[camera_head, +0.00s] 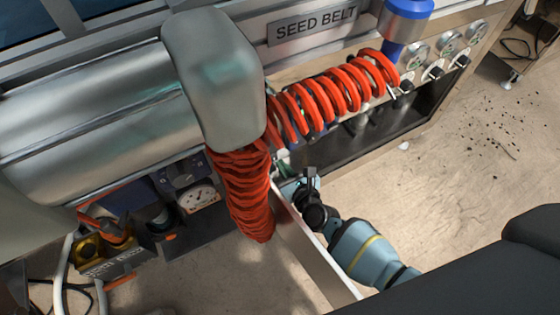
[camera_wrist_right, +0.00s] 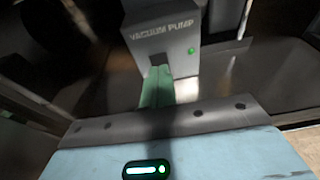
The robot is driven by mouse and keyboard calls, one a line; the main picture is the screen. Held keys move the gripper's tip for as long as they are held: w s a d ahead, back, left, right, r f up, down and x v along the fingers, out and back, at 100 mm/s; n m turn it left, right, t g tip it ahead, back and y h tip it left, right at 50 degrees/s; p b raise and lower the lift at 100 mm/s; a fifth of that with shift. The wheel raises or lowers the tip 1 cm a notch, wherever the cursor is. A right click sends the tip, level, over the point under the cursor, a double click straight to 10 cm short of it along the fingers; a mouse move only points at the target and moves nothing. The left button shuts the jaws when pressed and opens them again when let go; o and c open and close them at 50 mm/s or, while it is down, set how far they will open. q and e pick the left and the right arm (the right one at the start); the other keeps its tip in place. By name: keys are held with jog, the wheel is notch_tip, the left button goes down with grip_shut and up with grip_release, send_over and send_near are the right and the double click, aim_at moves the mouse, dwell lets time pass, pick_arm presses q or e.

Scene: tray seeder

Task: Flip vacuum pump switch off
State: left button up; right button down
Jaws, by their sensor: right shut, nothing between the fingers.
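The grey vacuum pump box (camera_wrist_right: 183,28) shows in the right wrist view, with its name on the front and a small lit green lamp (camera_wrist_right: 191,50) at its right. My right gripper (camera_wrist_right: 159,78) is shut and empty, its green fingers up against or just before the lower front of the box. I cannot tell whether they touch it. The switch does not show clearly; the fingers cover part of the front. In the head view, my right gripper (camera_head: 283,166) reaches under the machine, beside the red coiled hose, and the pump box is hidden there.
A red coiled hose (camera_head: 248,195) hangs from the large grey machine housing (camera_head: 213,75) close to my right gripper. A white panel edge (camera_head: 318,250) lies beside my right arm. The floor at right is open.

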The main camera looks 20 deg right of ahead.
jog(key=shift+p+v, duration=0.75)
jog(key=shift+v, duration=2.05)
jog(key=shift+r, duration=0.1)
